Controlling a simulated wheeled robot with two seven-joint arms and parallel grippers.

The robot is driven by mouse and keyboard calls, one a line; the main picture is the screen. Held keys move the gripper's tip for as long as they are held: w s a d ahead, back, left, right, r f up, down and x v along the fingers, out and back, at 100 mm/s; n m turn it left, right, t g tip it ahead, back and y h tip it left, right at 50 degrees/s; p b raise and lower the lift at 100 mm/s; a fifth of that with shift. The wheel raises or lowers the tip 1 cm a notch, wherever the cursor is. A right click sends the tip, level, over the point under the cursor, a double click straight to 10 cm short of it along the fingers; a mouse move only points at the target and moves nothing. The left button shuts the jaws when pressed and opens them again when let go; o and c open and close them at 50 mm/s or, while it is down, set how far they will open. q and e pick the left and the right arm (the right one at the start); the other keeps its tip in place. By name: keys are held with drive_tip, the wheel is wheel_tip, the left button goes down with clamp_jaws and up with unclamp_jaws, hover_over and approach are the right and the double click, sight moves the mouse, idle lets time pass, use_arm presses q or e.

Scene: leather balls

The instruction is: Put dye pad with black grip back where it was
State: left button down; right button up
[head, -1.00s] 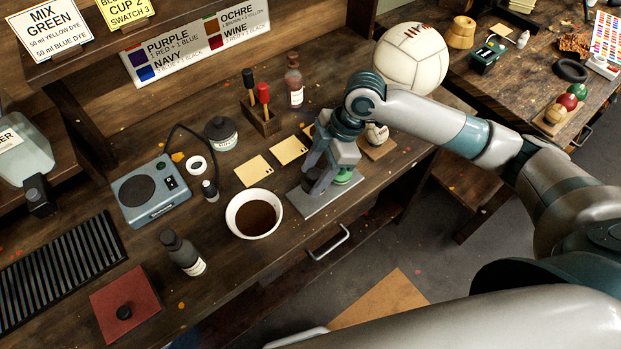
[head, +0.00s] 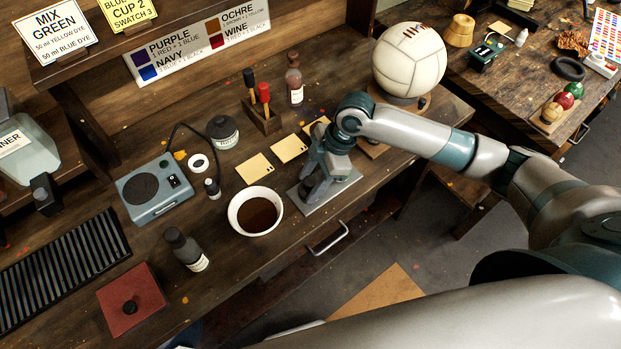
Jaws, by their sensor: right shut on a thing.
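My right gripper (head: 314,182) is low over a grey metal plate (head: 331,195) at the front edge of the bench. It is shut on a dark thing (head: 307,189), which looks like the dye pad with black grip. The fingers hide most of it, and I cannot tell whether it touches the plate. A white bowl of brown dye (head: 256,211) stands just left of the plate. My left gripper is not in view.
Yellow swatch cards (head: 254,168) lie behind the plate. A holder (head: 262,120) with black and red handled tools stands farther back. A dark bottle (head: 185,250) and a red square with a black knob (head: 132,300) are at left. A large white ball (head: 409,60) is behind my arm.

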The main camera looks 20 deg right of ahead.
drive_tip(key=o, duration=0.9)
drive_tip(key=shift+f, duration=0.1)
drive_tip(key=shift+o, duration=0.2)
drive_tip(key=b+v, duration=0.3)
drive_tip(key=v, duration=0.9)
